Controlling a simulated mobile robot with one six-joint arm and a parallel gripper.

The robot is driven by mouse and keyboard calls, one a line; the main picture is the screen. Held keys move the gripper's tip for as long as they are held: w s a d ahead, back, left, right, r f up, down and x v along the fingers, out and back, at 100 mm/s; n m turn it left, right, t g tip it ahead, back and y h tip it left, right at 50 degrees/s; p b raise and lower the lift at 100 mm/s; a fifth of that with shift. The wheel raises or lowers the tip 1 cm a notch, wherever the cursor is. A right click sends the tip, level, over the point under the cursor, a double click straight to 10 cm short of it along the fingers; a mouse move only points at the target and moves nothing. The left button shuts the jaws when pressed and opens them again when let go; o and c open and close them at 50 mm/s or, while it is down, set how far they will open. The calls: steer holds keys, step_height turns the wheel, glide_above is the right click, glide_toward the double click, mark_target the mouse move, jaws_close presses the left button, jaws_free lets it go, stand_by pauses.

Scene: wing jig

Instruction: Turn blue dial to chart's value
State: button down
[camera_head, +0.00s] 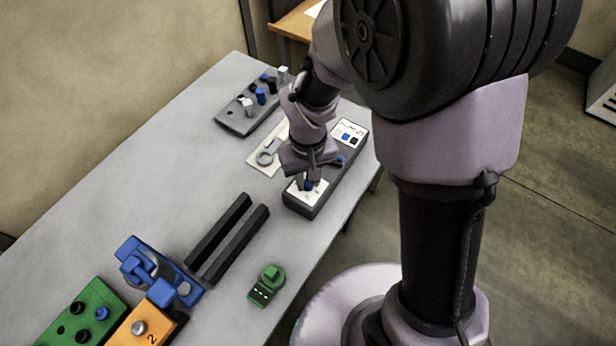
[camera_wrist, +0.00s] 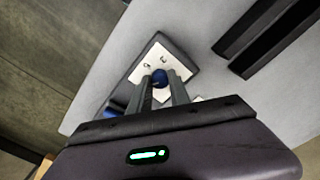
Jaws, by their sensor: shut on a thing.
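The blue dial (camera_wrist: 159,78) sits on a white plate on a dark grey box (camera_head: 300,210) near the table's right edge. My gripper (camera_wrist: 162,88) is shut on the blue dial, with one finger on each side of it. In the head view my gripper (camera_head: 309,178) points down over the front end of the box. The chart (camera_head: 347,133), a white card with a drawn line and small blue and black marks, lies at the box's far end. Its value is too small to read. The dial's pointer is hidden or too small to tell.
A grey board with pegs (camera_head: 250,103) is at the back. A white plate with a ring (camera_head: 266,158) lies beside the box. Two black bars (camera_head: 228,240), a blue clamp (camera_head: 155,270), a small green device (camera_head: 268,286), and green (camera_head: 85,315) and orange (camera_head: 140,328) blocks are nearer.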

mark_target(308, 183)
steer(key=c, duration=1.2)
jaws_free()
step_height(308, 183, up, 17)
steer(key=p, duration=0.6)
steer(key=shift+r, duration=0.2)
